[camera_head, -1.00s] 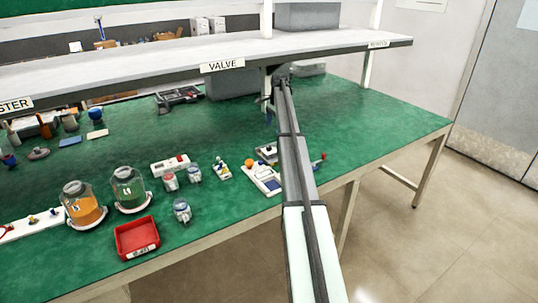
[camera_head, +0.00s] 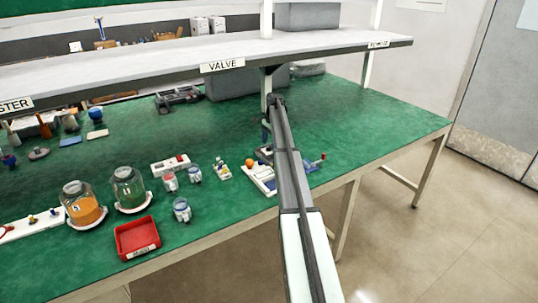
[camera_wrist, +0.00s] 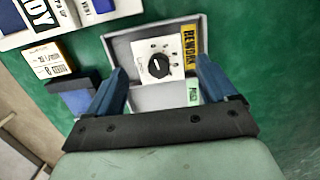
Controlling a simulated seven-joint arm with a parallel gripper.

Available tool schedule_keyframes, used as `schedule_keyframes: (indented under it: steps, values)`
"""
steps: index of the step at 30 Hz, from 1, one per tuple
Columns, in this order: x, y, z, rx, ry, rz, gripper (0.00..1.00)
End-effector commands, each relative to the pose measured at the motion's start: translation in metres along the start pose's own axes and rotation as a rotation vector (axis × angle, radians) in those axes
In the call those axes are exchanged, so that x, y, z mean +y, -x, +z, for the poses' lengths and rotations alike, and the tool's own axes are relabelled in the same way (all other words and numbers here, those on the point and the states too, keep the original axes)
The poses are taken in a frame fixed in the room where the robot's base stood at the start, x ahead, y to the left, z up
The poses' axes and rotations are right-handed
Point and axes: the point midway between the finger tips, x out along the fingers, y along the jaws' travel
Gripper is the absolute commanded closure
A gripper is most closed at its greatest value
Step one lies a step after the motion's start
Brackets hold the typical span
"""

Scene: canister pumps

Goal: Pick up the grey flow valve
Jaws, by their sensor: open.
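In the wrist view a white dial block with a black knob (camera_wrist: 158,65) sits in a shallow grey tray (camera_wrist: 122,47). I cannot tell for sure whether this dial block is the grey flow valve. My gripper (camera_wrist: 162,72) is open, with its two blue fingers apart on the left and right of the dial block and nothing visibly held between them. Whether the fingers touch the tray cannot be told. In the head view my arm partly hides this spot, and only part of the grey tray (camera_head: 262,152) shows beside it.
A white board with labels (camera_head: 257,177) lies close in front of the tray. Glass jars (camera_head: 130,188) and a red bin (camera_head: 138,238) stand to the left. A shelf (camera_head: 330,43) hangs over the back. Green bench top right of my arm is mostly clear.

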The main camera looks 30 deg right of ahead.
Motion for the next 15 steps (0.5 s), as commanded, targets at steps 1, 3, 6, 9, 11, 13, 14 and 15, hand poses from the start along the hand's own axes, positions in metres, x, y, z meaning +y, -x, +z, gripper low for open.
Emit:
schedule_keyframes:
  steps: [1, 3, 6, 9, 11, 13, 14, 15]
  values:
    - [0.001, -0.005, 0.0, 0.0, 0.0, 0.001, 0.15]
    - [0.001, -0.013, 0.0, -0.001, 0.0, 0.001, 0.15]
    - [0.002, -0.027, 0.0, -0.001, 0.0, 0.002, 0.15]
    - [0.002, -0.039, -0.001, 0.0, 0.0, 0.001, 0.15]
    - [0.002, -0.044, -0.001, 0.0, 0.0, 0.001, 0.15]
    - [0.001, -0.047, -0.001, 0.0, 0.0, 0.001, 0.15]
    - [0.001, -0.048, -0.001, 0.0, 0.0, 0.001, 0.15]
    - [0.001, -0.048, -0.001, 0.0, 0.0, 0.001, 0.15]
